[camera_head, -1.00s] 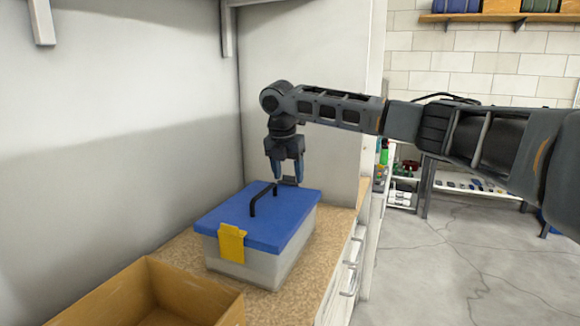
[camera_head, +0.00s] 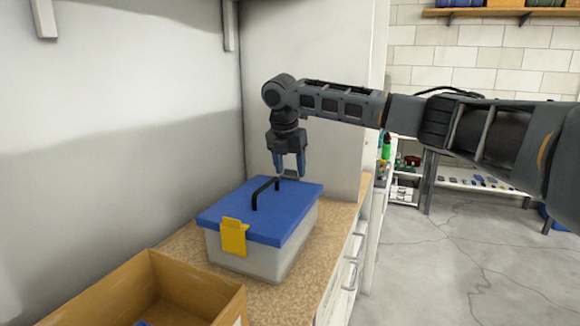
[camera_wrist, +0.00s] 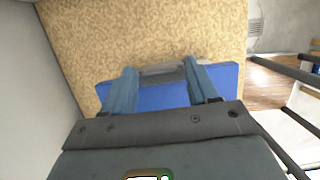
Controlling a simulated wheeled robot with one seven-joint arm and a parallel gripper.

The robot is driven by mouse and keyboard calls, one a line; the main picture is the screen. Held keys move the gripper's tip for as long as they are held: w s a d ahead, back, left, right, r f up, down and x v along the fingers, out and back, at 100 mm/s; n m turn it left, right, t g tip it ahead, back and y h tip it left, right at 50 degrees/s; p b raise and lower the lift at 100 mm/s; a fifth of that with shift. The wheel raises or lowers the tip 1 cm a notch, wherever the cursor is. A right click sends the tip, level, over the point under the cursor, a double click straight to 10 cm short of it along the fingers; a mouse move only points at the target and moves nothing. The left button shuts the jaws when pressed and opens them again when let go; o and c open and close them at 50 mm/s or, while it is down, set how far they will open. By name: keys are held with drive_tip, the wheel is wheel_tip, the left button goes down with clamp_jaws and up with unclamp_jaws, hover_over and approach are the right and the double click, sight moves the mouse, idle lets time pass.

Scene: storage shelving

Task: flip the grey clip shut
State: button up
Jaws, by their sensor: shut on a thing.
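The box has a blue lid (camera_head: 240,213) and a pale translucent body (camera_head: 262,262), and it stands on the counter. The grey clip (camera_head: 290,173) is at the lid's far edge and stands up above it. In the wrist view the grey clip (camera_wrist: 162,72) spans the space between my fingertips. My gripper (camera_head: 289,166) points down over the far edge, shut on the grey clip; it also shows in the wrist view (camera_wrist: 160,78). The clip's lower part is hidden behind the lid in the head view.
A yellow clip (camera_head: 233,238) sits on the box's near side. A black handle (camera_head: 256,194) rises from the lid, close to my fingers. An open cardboard box (camera_head: 170,290) stands in front. The wall (camera_head: 130,130) is on the left, and a side panel (camera_head: 330,100) is behind.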

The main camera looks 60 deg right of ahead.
drive_tip(key=shift+f, duration=0.1)
drive_tip(key=o, duration=1.2)
drive_tip(key=v, duration=0.8)
drive_tip(key=shift+f, duration=0.1)
